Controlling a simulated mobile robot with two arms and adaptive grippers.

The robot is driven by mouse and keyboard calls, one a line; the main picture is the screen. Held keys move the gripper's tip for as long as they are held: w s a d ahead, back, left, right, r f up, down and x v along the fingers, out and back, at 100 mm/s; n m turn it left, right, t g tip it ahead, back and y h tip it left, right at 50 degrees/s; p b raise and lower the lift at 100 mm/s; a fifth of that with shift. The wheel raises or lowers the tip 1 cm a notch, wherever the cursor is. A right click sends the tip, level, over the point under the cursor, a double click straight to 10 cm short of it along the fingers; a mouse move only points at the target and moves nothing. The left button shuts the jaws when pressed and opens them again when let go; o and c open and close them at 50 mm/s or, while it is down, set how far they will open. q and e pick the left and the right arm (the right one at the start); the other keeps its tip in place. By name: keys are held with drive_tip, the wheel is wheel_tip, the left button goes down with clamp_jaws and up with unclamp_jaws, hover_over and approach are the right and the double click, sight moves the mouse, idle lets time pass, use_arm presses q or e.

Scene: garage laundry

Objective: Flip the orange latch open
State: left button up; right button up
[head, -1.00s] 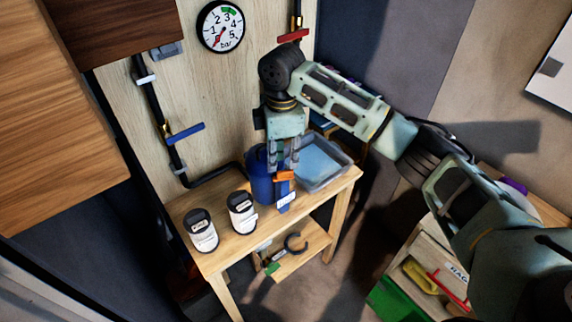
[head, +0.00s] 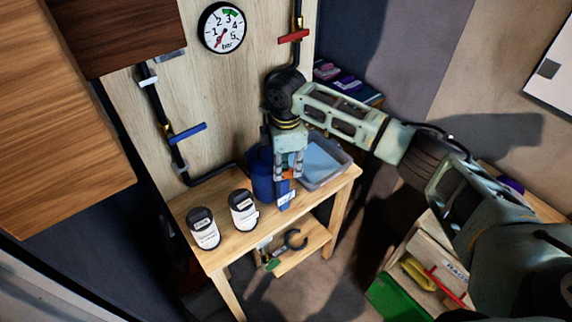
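The orange latch (head: 289,174) shows as a small patch at the top of a narrow blue upright piece (head: 284,198) with a white label, on the front of the wooden bench. My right gripper (head: 288,173) points down at the latch, its fingers beside and partly over it. The fingers hide much of the latch, and I cannot tell whether they touch or grip it. A dark blue round container (head: 261,178) stands just left of the gripper. My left gripper is not in view.
Two black-lidded jars (head: 203,230) stand on the bench (head: 190,205) at left. A grey tray (head: 327,178) with a light blue inside lies right of the gripper. A pipe with a blue lever (head: 187,133) and a gauge (head: 222,27) are on the back panel.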

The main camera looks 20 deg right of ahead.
drive_tip(key=shift+c, duration=0.2)
clamp_jaws()
drive_tip(key=shift+r+n+p, duration=0.2)
drive_tip(key=shift+n+p, duration=0.5)
drive_tip(key=shift+p, duration=0.15)
drive_tip(key=shift+w+n+p, duration=0.1)
drive_tip(key=shift+n+p, duration=0.4)
drive_tip(key=shift+n, duration=0.4)
drive_tip(key=shift+w+f+n, duration=0.1)
drive_tip(key=shift+f+n, duration=0.05)
drive_tip(key=shift+n, duration=0.75)
drive_tip(key=shift+o, duration=0.2)
unclamp_jaws()
